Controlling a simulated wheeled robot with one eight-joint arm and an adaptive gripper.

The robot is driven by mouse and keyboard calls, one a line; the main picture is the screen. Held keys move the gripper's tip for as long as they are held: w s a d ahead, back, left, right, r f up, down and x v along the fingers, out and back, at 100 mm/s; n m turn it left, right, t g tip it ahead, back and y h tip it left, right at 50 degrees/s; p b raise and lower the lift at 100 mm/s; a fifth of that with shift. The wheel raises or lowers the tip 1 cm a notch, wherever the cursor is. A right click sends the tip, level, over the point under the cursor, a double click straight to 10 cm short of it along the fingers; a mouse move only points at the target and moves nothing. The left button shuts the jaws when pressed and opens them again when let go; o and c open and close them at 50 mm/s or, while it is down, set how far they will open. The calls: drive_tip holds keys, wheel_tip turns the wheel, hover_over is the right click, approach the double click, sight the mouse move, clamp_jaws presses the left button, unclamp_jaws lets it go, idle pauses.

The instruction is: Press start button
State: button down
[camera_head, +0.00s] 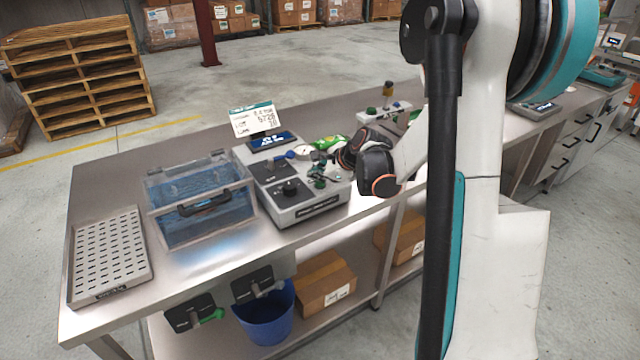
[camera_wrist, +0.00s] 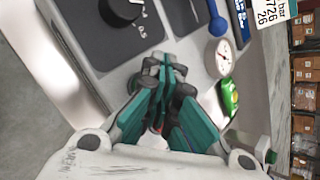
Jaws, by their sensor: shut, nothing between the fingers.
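A grey console (camera_head: 312,208) stands on the steel bench, with a black knob (camera_head: 290,187) on a dark panel, a round white gauge (camera_head: 303,152) and a blue-handled lever. A bright green part with white marking (camera_head: 327,142) is at its right back; in the wrist view (camera_wrist: 229,97) it lies below the gauge. I cannot tell whether it is the start button. My gripper (camera_head: 318,180) is shut and empty over the console's right front. In the wrist view its teal fingers (camera_wrist: 165,68) meet over the grey face, between knob and green part. The spot under the fingertips is hidden.
A clear box with a blue inside (camera_head: 205,225) stands left of the console, and a perforated tray (camera_head: 108,250) lies farther left. A display sign (camera_head: 254,120) rises behind the console. A small stand with knobs (camera_head: 385,108) is behind my arm. Bare bench lies behind the clear box.

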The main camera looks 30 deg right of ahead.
sight(318, 184)
drive_tip(key=shift+f+b, duration=0.4)
drive_tip(key=shift+f, duration=0.05)
idle(0.5)
drive_tip(key=shift+r, duration=0.2)
drive_tip(key=shift+r+p, duration=0.55)
drive_tip(key=shift+r, duration=0.1)
drive_tip(key=shift+r, duration=0.1)
drive_tip(key=shift+r+p, duration=1.7)
drive_tip(key=shift+r, duration=0.75)
